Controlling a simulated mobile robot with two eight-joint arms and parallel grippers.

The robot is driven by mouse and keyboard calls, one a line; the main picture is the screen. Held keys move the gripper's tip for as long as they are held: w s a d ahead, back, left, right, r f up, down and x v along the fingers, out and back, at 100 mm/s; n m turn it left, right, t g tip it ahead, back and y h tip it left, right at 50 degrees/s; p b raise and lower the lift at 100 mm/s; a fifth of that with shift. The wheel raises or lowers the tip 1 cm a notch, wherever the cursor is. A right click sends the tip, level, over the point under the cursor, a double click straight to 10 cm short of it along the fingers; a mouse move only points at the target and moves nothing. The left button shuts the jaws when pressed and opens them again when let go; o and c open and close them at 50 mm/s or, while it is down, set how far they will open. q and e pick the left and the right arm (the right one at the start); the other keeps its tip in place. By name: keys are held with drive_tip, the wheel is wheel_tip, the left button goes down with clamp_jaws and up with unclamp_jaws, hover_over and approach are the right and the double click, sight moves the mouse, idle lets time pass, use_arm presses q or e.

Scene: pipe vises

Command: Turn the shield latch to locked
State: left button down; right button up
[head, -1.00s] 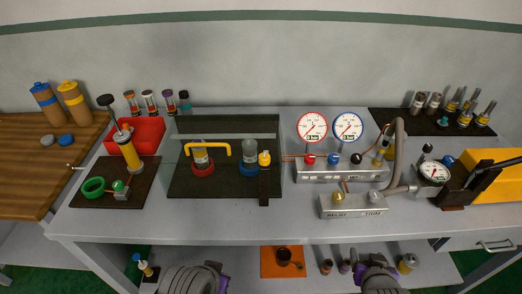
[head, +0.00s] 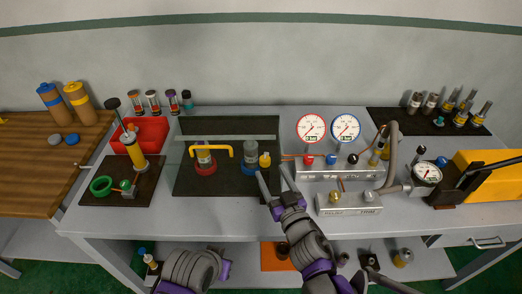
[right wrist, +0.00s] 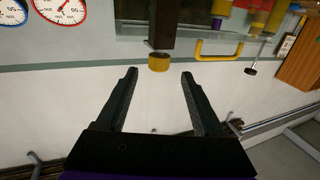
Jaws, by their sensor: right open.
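A clear shield stands over a dark mat, with a yellow handle (head: 211,150) across its front; the handle also shows in the right wrist view (right wrist: 218,50). The latch has a yellow knob (head: 265,160) at the shield's right side. In the right wrist view the yellow knob (right wrist: 159,62) is at the end of a dark bar (right wrist: 161,32), just beyond and between my fingertips. My right gripper (head: 272,174) is open and empty, in front of the latch, and hides the bar in the head view. My left gripper is out of view; only part of my left arm shows.
A red-based holder (head: 205,168) and a blue-based holder (head: 250,169) stand behind the shield. To the right are a red gauge (head: 311,127), a blue gauge (head: 346,127) and a valve block (head: 348,203). The bench front left of my right arm is clear.

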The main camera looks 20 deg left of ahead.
sight(263, 156)
drive_tip(key=p+x, duration=0.2)
drive_tip(key=x, duration=0.7)
drive_tip(key=shift+w+a+f, duration=0.1)
drive_tip(key=shift+w+a, duration=0.05)
drive_tip(key=shift+w, duration=0.2)
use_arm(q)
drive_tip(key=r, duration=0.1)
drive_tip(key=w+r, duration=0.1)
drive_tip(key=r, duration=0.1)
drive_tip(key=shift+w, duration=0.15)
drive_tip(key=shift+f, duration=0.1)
use_arm(e)
clamp_jaws()
